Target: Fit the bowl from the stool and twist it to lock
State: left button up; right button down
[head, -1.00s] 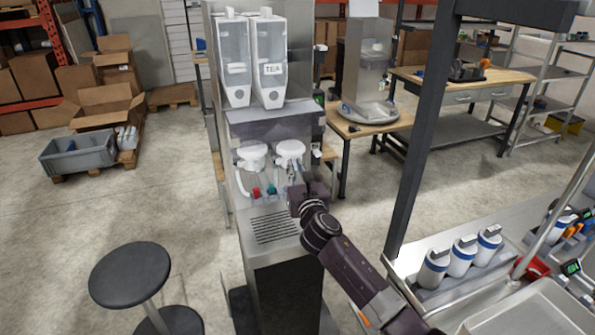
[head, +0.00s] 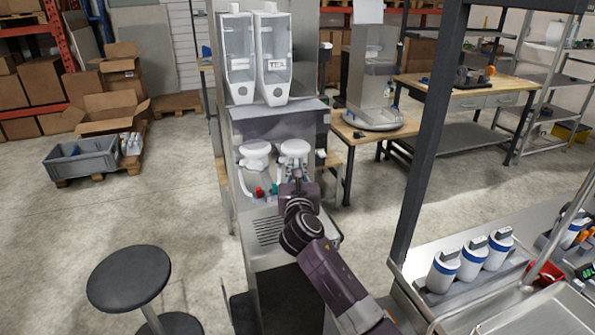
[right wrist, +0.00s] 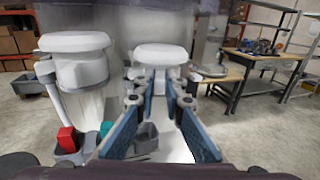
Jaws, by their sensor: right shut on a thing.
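A white bowl (head: 294,149) is at the right mixing station on the front of the dispenser (head: 274,125). It is upright, with a wide round top. My right gripper (head: 297,174) reaches it from the front. In the right wrist view, the blue-padded fingers (right wrist: 161,78) converge on the lower front of the bowl (right wrist: 160,55) and are shut on it. The contact is small, and the bowl's seat behind it is hidden. The black round stool (head: 128,278) at the lower left is bare. My left gripper is not in view.
A second white bowl (head: 255,155) sits just left, with a white spout and a red knob (right wrist: 66,139) below. A slotted drip tray (head: 267,230) lies under my arm. A dark post (head: 428,150) and a cart with blue-banded canisters (head: 472,258) stand to the right.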

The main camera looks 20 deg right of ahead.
jog(key=shift+w+a+m+g+h+b, duration=0.15)
jog(key=shift+a+m+g+h+b, duration=0.2)
jog(key=shift+m+h+b, duration=0.35)
jog(key=shift+w+a+m+g+h+b, duration=0.15)
jog(key=shift+a+m+g+h+b, duration=0.25)
jog(key=shift+h+b, duration=0.55)
jog(key=shift+w+a+m+g+h+b, duration=0.15)
jog(key=shift+a+m+g+h+b, duration=0.15)
jog(key=shift+m+h+b, duration=0.4)
jog(key=shift+h, duration=0.25)
jog(key=c, duration=1.9)
grip_release()
jog(key=shift+c, duration=0.2)
